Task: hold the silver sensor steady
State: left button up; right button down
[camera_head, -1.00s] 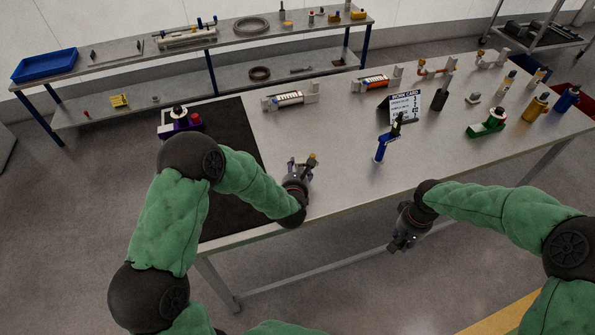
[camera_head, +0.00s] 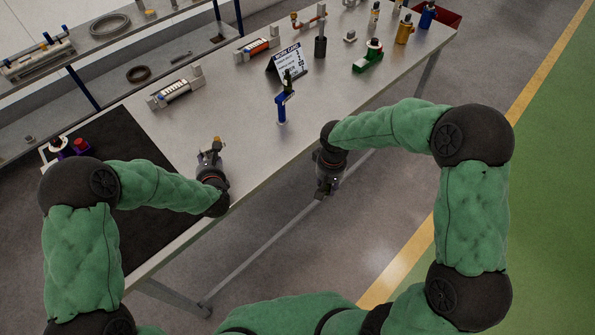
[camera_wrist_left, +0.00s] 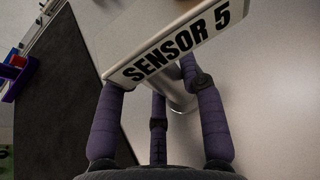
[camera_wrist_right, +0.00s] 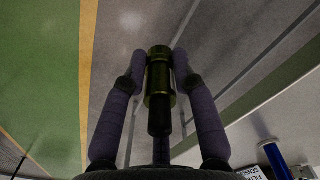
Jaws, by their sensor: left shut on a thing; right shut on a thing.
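My left gripper (camera_head: 211,156) is shut on a silver-grey sensor, low over the table's front part beside the dark mat. In the left wrist view the sensor's pale grey body (camera_wrist_left: 177,92) sits between the fingers, with a white "SENSOR 5" plate (camera_wrist_left: 180,47) across it. An orange-brown tip (camera_head: 217,141) shows at this gripper in the head view. My right gripper (camera_head: 324,186) is shut on an olive-gold cylinder with a black end (camera_wrist_right: 159,82). It is off the table's front edge, above the floor.
The dark mat (camera_head: 120,185) lies left. A shelf (camera_head: 110,55) stands behind. Open floor lies at the right.

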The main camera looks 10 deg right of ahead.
jog(key=w+a+r, duration=0.5)
jog(key=w+a, duration=0.1)
jog(key=w, duration=0.3)
notch_tip(320, 180, up, 14)
send_over(217, 138)
jog(key=shift+a+r, duration=0.1)
jog(key=shift+f, duration=2.55)
jog(key=shift+f, duration=0.75)
